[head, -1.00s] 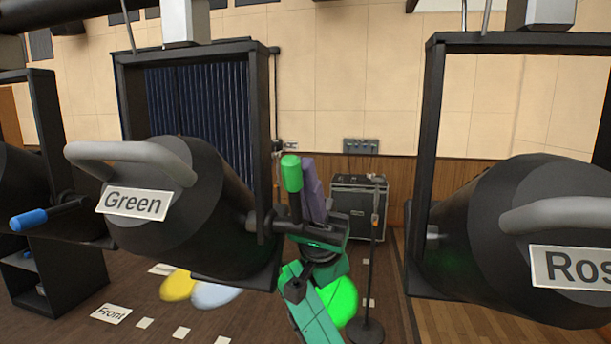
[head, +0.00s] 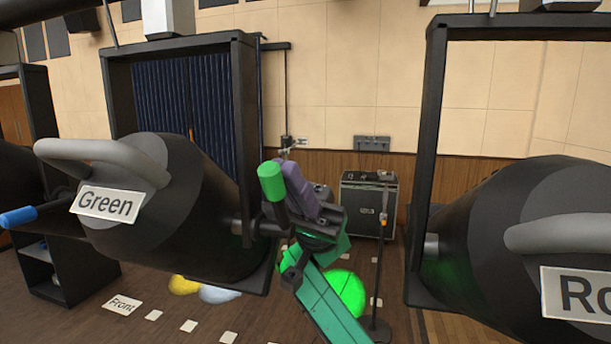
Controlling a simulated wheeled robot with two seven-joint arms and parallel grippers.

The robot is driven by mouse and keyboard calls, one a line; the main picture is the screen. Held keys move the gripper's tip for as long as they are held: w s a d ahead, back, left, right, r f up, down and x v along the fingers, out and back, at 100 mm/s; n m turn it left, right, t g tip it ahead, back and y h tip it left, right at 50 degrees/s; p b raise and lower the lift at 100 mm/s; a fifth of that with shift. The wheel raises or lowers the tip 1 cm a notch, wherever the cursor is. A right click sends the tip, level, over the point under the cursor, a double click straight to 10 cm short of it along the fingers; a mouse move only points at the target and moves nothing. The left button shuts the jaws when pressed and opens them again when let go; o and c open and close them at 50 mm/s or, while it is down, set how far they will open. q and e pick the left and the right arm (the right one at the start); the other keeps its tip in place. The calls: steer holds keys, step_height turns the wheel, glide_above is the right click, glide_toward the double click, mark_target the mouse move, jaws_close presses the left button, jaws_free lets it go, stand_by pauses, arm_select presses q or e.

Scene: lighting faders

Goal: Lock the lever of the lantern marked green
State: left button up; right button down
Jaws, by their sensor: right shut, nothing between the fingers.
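The lantern marked Green (head: 205,215) hangs in its black yoke (head: 247,140) at the left, with a white label (head: 106,202) and a grey rear handle (head: 100,153). Its lever has a green grip (head: 272,182) and stands nearly upright at the yoke's right side. My right gripper (head: 289,172), with purple fingers, is shut and empty just right of the grip. Its fingers lean left toward the grip; whether they touch it I cannot tell. The lever's lower end is partly hidden near my wrist. My left gripper is not in view.
Another lantern (head: 490,235), its label (head: 580,293) cut off at "Ro", hangs at the right. A blue-tipped lever (head: 18,217) belongs to a lantern at the far left. A black case (head: 368,205) and a stand (head: 379,265) are behind.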

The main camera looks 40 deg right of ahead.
mark_target(278, 210)
steer(key=shift+s+a+r+t+h, duration=0.2)
steer(key=shift+t+h, duration=0.2)
steer(key=shift+h, duration=0.3)
steer(key=shift+s+f+t+h+p, duration=0.1)
steer(key=shift+t+h+p, duration=0.2)
steer(key=shift+h+p, duration=0.15)
steer(key=shift+s+a+n+t+h+p, duration=0.3)
steer(key=shift+a+h+p, duration=0.1)
steer(key=shift+h, duration=0.45)
steer(key=shift+a+f+h, duration=0.2)
steer(key=shift+a+h, duration=0.1)
steer(key=shift+s+a+f, duration=0.2)
steer(key=shift+s+a, duration=0.05)
steer(key=shift+a, duration=0.1)
steer(key=shift+s+a+f+t+h+p, duration=0.15)
steer(key=shift+s+f+t+h+p, duration=0.05)
steer(key=shift+t+h+p, duration=0.25)
steer(key=shift+a+f, duration=0.1)
steer(key=shift+f, duration=0.1)
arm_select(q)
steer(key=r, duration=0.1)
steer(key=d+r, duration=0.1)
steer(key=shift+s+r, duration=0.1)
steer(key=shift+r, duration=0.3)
arm_select(e)
steer(key=shift+s+a+f, duration=0.15)
steer(key=shift+a+f, duration=0.05)
steer(key=shift+f, duration=0.15)
